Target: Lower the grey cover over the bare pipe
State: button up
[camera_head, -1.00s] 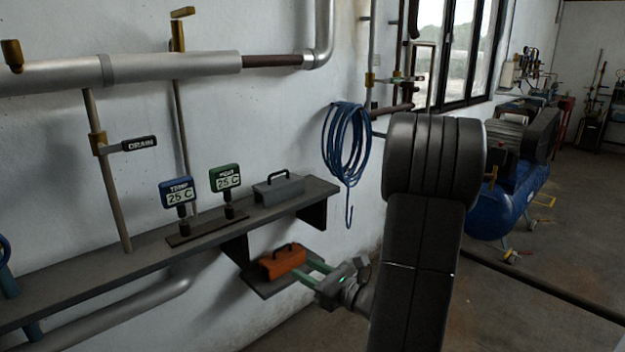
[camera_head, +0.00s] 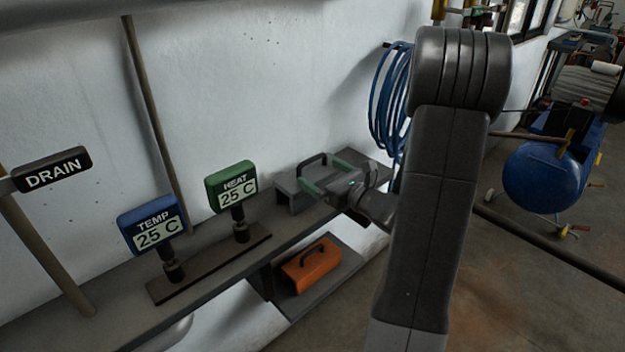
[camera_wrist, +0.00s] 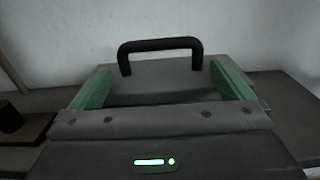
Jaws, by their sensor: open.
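The grey cover (camera_head: 286,186), a block with a black arched handle (camera_head: 314,160), stands on the wall shelf; it also shows in the wrist view (camera_wrist: 160,78). My gripper (camera_head: 320,172) is open at the cover. In the wrist view its green fingers (camera_wrist: 160,70) stand on either side of the cover, with the handle rising upright just beyond and between them. I cannot tell whether the fingers touch the cover. The bare brown pipe section is outside both current views.
An orange cover (camera_head: 311,270) lies on a lower shelf. The blue TEMP (camera_head: 153,227) and green HEAT (camera_head: 231,188) gauges stand on the shelf to the left, beyond them a DRAIN handle (camera_head: 52,170). A blue hose coil (camera_head: 390,100) hangs behind my arm.

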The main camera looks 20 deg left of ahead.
aim_at(312, 171)
jog(key=x, duration=0.4)
jog(key=shift+w+a, duration=0.15)
jog(key=shift+a, duration=0.15)
jog(key=shift+c, duration=0.4)
jog(key=c, duration=0.7)
jog(key=shift+c, duration=0.3)
jog(key=shift+r, duration=0.15)
